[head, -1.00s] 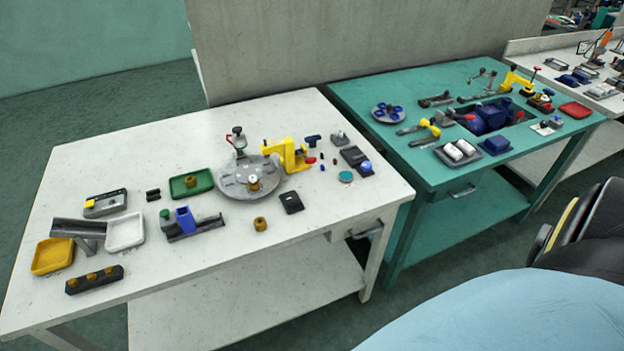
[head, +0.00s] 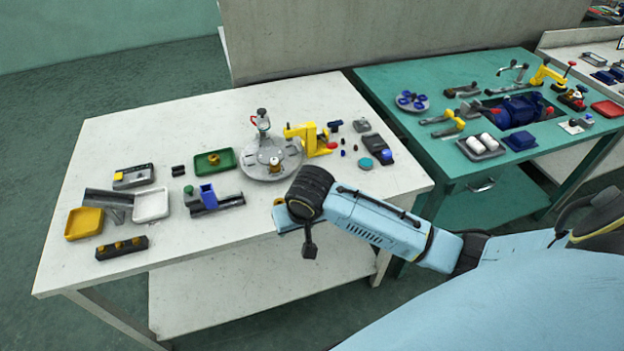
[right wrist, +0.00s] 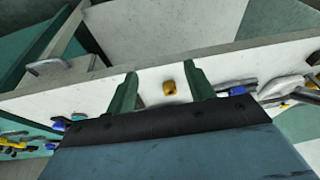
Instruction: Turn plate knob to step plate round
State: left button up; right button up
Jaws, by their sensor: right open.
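The round grey plate (head: 256,164) lies on the white table, with a brass knob-like piece (head: 274,166) on its near right part. A small post with a red part (head: 262,122) stands at its far edge. My right arm reaches in from the right over the table's front edge, in front of the plate and apart from it. In the right wrist view my right gripper (right wrist: 163,73) is open and empty. A loose brass piece (right wrist: 170,88) shows on the table between its fingers, apart from them. In the head view my wrist mostly hides the fingers. My left gripper is not in view.
A yellow bracket (head: 312,138) stands right of the plate. A green tray (head: 226,158) and a blue-and-grey fixture (head: 208,196) are to its left. A yellow tray (head: 84,228) and a white tray (head: 151,205) lie farther left. The table's front strip is mostly clear.

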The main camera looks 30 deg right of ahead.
jog(key=w+d+r+m+h, duration=0.3)
jog(key=w+d+r+m, duration=0.2)
jog(key=w+d+r, duration=0.3)
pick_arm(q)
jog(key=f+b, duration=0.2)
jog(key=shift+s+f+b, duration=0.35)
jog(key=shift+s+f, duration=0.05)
pick_arm(e)
jog(key=x, duration=0.9)
jog(key=w+d+x, duration=0.1)
jog(key=x, duration=0.4)
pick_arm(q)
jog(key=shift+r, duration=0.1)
pick_arm(e)
jog(key=c, duration=0.9)
